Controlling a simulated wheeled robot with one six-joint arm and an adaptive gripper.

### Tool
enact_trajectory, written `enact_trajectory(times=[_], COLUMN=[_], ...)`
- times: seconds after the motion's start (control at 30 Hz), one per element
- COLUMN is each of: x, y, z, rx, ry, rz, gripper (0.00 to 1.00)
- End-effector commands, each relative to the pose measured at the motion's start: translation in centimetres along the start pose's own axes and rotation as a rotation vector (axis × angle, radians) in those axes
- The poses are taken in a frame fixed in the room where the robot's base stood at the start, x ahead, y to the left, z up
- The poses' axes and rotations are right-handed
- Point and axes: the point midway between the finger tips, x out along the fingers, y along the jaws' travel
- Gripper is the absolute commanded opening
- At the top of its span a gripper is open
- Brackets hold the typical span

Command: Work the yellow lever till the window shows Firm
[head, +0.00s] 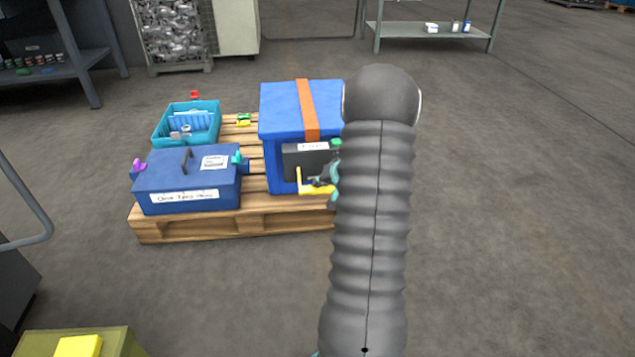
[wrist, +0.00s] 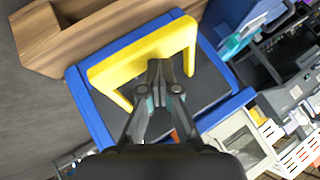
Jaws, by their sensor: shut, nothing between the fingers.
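The yellow lever (head: 317,190) is a U-shaped bar low on the dark panel (head: 292,165) of a blue box (head: 283,130) with an orange strap. In the wrist view the lever (wrist: 120,66) spans the dark panel (wrist: 205,88). My gripper (head: 322,182) is at the lever; in the wrist view its shut, empty fingertips (wrist: 166,66) overlap the crossbar, between the two side arms. I cannot tell whether they touch it. A small pale strip (head: 312,147) at the panel's top is too small to read. My arm hides the box's right side.
The box stands on a wooden pallet (head: 190,229) beside a dark blue case (head: 160,186) and a teal crate (head: 159,137). A shelf (head: 60,70) and a bench (head: 400,30) stand behind. Floor to the right is clear.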

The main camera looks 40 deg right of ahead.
Motion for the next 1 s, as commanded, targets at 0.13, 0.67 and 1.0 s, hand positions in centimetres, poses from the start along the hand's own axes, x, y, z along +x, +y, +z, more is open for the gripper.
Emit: enact_trajectory(times=[0.13,0.67,1.0], x=[0.1,0.1,-1.0], y=[0.1,0.1,-0.7], z=[0.2,0.2,-0.7], rx=[0.001,0.000,0.000], ry=[-0.002,-0.002,0.000], rz=[0.001,0.001,0.001], gripper=[0.00,0.00,0.00])
